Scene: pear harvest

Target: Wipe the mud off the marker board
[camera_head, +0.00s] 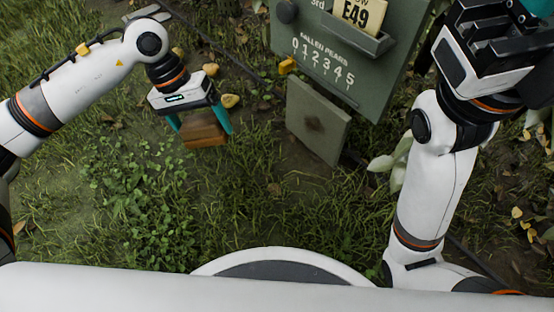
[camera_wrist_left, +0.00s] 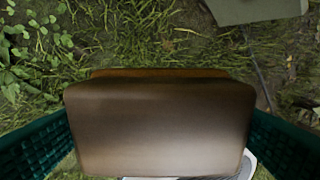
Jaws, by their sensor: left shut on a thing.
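A corner of a grey-green panel, likely the board, shows at the top right of the left wrist view (camera_wrist_left: 255,10). My left gripper (camera_head: 203,128) has teal fingers and is shut on a brown block (camera_head: 204,132). The block fills the middle of the left wrist view (camera_wrist_left: 160,125). It is left of the board and apart from it. My right gripper (camera_head: 492,45) is at the top right, its fingertips mostly out of frame.
The large green sign (camera_head: 290,30) carries a number row, a dial and a pocket with an E49 card (camera_head: 358,14). Yellow pears (camera_head: 229,101) lie on the grass behind my left gripper. Pale leaves (camera_head: 385,163) stand right of the board. Grass in front is open.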

